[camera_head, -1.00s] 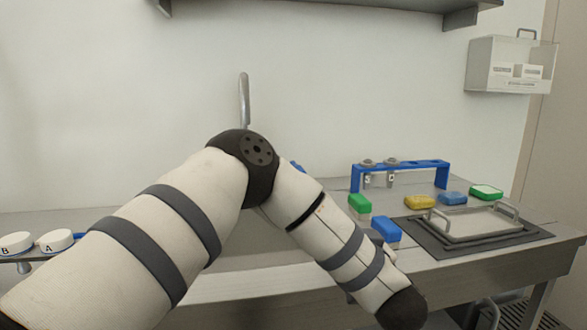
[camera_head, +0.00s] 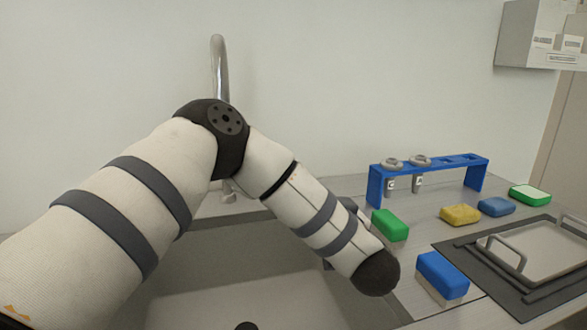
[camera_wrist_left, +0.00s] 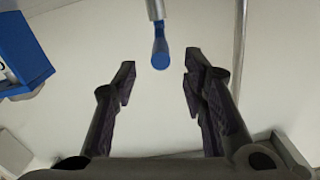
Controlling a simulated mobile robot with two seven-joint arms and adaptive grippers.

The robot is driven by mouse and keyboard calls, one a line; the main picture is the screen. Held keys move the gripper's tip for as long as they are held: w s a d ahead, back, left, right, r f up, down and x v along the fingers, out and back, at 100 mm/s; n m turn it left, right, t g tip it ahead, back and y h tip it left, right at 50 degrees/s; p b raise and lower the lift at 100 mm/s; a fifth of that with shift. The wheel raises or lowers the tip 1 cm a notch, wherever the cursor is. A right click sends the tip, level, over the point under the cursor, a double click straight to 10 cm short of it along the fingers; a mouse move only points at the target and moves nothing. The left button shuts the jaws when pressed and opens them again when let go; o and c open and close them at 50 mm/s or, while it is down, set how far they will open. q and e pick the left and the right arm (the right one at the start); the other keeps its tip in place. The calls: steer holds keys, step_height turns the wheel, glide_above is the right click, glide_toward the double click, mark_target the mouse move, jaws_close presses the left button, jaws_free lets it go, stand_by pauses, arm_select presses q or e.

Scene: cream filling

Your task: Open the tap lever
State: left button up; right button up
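The tap's silver curved spout (camera_head: 219,65) rises behind my left arm in the head view. In the left wrist view, the tap lever (camera_wrist_left: 160,52) is a grey rod with a blue end. It hangs in the picture between and just ahead of the fingertips of my left gripper (camera_wrist_left: 160,70). The two dark fingers are spread apart and empty, with a gap on each side of the lever. In the head view my forearm hides the lever and most of the left gripper. The right gripper is not in view.
The sink basin (camera_head: 215,300) lies below my arm. A blue rack (camera_head: 375,185) holding metal rings stands to the right. Green (camera_head: 390,225), blue (camera_head: 442,273) and yellow (camera_head: 460,215) sponges or brushes lie nearby. A tray with handles (camera_head: 540,250) is at far right.

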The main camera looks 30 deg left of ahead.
arm_select(q)
steer(key=b+x, duration=0.1)
steer(key=x, duration=0.9)
steer(key=shift+w+a, duration=0.2)
steer(key=shift+a, duration=0.1)
steer(key=shift+w+a+r, duration=0.1)
steer(key=shift+w+a, duration=0.1)
steer(key=shift+a, duration=0.05)
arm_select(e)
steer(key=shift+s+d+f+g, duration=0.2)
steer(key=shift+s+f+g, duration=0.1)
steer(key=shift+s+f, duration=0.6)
arm_select(q)
steer(key=shift+c, duration=0.3)
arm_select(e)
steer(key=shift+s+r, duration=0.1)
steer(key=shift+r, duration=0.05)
arm_select(q)
jaws_close()
